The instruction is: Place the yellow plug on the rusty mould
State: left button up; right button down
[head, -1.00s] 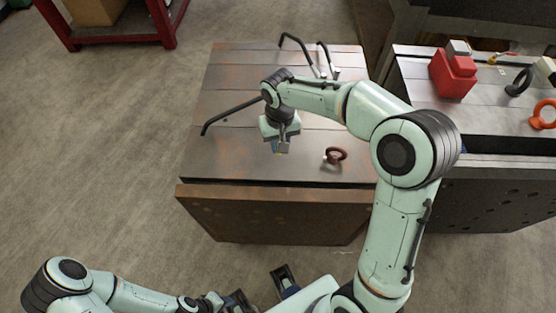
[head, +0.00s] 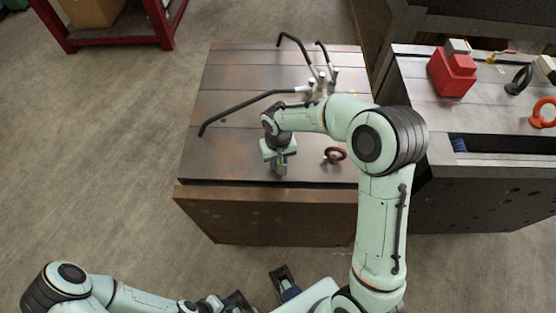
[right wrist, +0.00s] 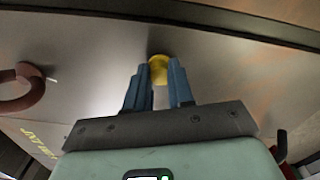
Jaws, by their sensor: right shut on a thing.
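The rusty mould (head: 238,140) is the brown-stained grooved block in the middle of the head view. My right gripper (head: 280,171) is over its front part, near the front edge and left of a dark red lifting ring. In the right wrist view the right gripper (right wrist: 159,88) is shut on the yellow plug (right wrist: 158,66), which shows at its fingertips. The plug is close to the mould's surface; I cannot tell whether it touches. The plug is hidden in the head view. My left arm is low at the left; its gripper's jaws are not clear.
The dark red ring (head: 335,155) stands on the mould, also visible in the right wrist view (right wrist: 22,88). Black bent handles (head: 245,107) rise behind my right arm.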

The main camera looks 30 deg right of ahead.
jog(key=shift+f, duration=0.2)
jog(key=c, duration=1)
grip_release()
jog(key=shift+r, duration=0.1)
jog(key=shift+r, duration=0.5)
notch_tip(320, 180, up, 11)
jog(key=shift+r+p, duration=0.2)
jog(key=shift+p, duration=0.5)
